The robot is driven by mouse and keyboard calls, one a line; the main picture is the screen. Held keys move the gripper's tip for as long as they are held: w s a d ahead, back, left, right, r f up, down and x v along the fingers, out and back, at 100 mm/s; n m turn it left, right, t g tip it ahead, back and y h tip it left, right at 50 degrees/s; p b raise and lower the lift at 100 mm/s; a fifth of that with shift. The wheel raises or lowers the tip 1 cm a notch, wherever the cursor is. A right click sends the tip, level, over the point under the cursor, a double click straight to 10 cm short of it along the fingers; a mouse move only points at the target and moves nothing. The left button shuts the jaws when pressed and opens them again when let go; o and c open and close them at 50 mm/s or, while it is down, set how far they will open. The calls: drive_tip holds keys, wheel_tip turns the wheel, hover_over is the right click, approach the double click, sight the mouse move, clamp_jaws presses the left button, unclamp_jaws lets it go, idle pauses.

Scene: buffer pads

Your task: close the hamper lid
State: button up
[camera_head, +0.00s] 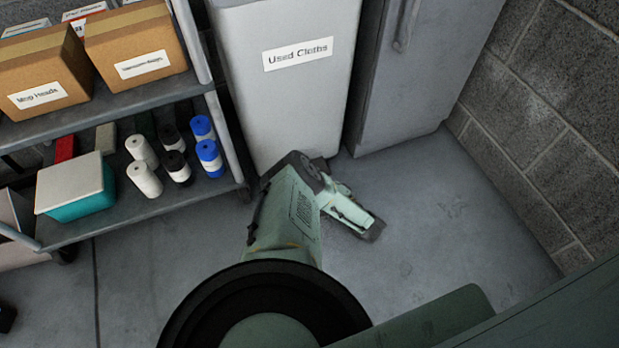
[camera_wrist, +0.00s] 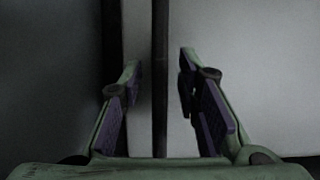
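The hamper is a tall pale grey bin (camera_head: 290,95) labelled "Used Cloths", standing at the top middle of the head view. Its top and lid are cut off by the upper edge of that view, so the lid's position cannot be seen. In the wrist view my gripper (camera_wrist: 160,68) is open, its two fingers apart with nothing held between them. Behind the fingers are pale grey upright faces split by a dark vertical strip; I cannot tell which belongs to the hamper. In the head view my arm reaches toward the hamper's base, over the floor in front of it.
A grey cabinet (camera_head: 418,75) with a handle stands right of the hamper. A grey shelf cart (camera_head: 105,222) on the left bears cardboard boxes (camera_head: 136,46), a teal box with a white lid (camera_head: 75,186) and several rolls (camera_head: 144,180). A block wall (camera_head: 545,110) bounds the right; floor (camera_head: 450,225) before the cabinet is clear.

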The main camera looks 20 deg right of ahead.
drive_tip(key=shift+w+a, duration=0.15)
drive_tip(key=shift+w, duration=0.2)
drive_tip(key=shift+c, duration=0.4)
clamp_jaws()
idle(0.4)
